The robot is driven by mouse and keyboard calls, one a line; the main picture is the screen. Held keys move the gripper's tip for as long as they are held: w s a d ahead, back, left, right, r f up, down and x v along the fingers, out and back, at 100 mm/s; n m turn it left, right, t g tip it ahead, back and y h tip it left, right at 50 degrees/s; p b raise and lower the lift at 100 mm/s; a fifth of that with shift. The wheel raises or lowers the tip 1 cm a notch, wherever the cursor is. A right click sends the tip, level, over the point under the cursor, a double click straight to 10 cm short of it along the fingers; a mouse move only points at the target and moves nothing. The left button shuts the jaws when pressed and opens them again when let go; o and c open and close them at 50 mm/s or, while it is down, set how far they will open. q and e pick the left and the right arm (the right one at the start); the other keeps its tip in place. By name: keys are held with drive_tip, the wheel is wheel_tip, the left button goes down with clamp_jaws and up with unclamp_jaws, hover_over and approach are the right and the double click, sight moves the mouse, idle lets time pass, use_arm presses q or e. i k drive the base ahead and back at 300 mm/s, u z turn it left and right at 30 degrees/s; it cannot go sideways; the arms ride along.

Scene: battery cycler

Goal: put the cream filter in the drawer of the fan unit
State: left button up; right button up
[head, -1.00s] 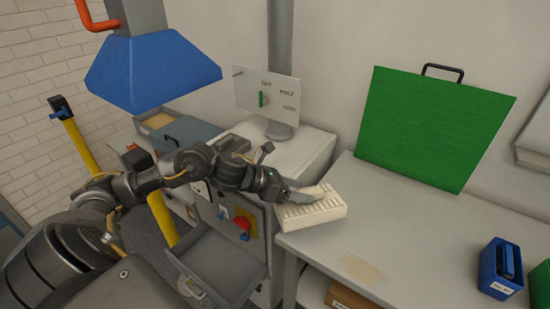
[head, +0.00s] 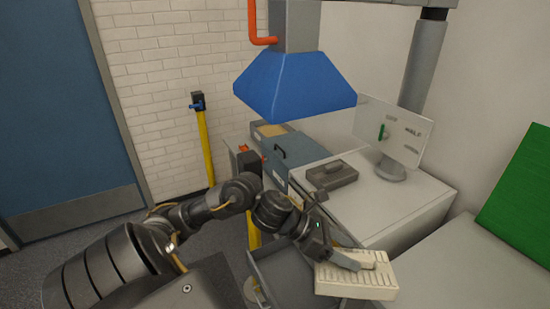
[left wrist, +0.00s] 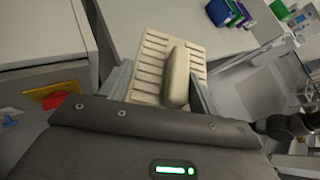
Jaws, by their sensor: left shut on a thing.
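The cream filter (head: 355,280) is a flat, slotted block with a raised grip bar. My left gripper (head: 350,262) is shut on it and holds it up, roughly level. In the left wrist view the filter (left wrist: 152,62) shows its slots and the bar between the fingers. The open grey drawer (head: 283,268) is low, at the front of the bench unit. In the head view the filter overlaps the drawer's right side; I cannot tell its height above it. My arm and the filter hide part of the drawer. My right gripper is not in view.
A blue hood (head: 295,85) hangs above. A white cabinet top (head: 400,205) behind the gripper bears a grey box (head: 331,174) and a sign plate (head: 393,132). A blue-grey case (head: 285,150) stands behind. A yellow post (head: 206,150) stands left.

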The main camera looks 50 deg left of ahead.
sight(286, 274)
drive_tip(key=u, duration=1.55)
drive_tip(key=k, duration=0.3)
drive_tip(key=z, duration=0.1)
